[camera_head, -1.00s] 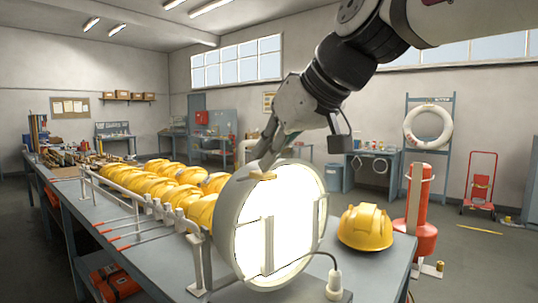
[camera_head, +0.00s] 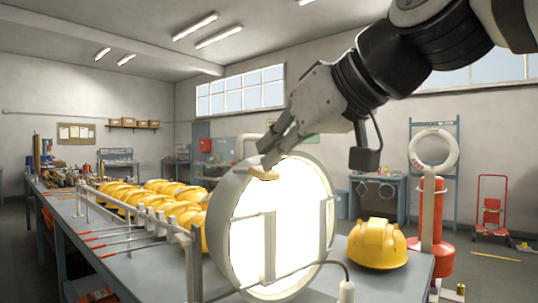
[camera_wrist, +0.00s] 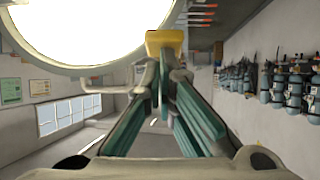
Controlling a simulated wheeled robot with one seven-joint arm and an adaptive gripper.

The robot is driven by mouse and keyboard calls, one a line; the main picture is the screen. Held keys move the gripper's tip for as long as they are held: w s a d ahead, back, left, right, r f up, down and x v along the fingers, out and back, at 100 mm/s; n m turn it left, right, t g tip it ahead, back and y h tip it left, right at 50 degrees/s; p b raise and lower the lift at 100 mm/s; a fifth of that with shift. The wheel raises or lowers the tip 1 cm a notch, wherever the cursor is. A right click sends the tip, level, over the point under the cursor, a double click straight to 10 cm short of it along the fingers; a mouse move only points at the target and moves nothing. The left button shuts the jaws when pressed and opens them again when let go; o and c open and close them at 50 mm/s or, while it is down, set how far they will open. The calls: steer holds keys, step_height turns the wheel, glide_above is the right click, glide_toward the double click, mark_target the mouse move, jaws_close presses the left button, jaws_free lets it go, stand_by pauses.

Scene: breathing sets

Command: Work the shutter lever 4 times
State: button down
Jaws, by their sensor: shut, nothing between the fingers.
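A big round signal lamp (camera_head: 216,236) with a glowing white face stands on the bench, its face turned towards the right. A small yellow-brass tab, seemingly the shutter lever (camera_head: 263,173), sits at the top of its rim. It also shows in the wrist view as a yellow block (camera_wrist: 165,38) beside the lamp's rim. My gripper (camera_head: 268,157) is shut and empty, reaching down from the upper right with its fingertips right at the tab. In the wrist view the closed fingertips (camera_wrist: 164,62) point at the yellow block. Whether they touch it cannot be told.
A row of yellow helmets (camera_head: 150,200) lies behind a white rail on the bench, left of the lamp. One yellow helmet (camera_head: 377,243) sits to its right. A red cylinder (camera_head: 432,215) and a lifebuoy (camera_head: 433,150) stand beyond. Air above the bench is clear.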

steer(key=f+t+b, duration=0.1)
steer(key=b, duration=0.2)
steer(key=shift+s+d+f+y+b, duration=0.15)
steer(key=shift+f+y+b, duration=0.05)
steer(key=shift+y+b, duration=0.2)
steer(key=shift+r, duration=0.1)
steer(key=shift+r+p, duration=0.45)
steer(key=shift+r, duration=0.35)
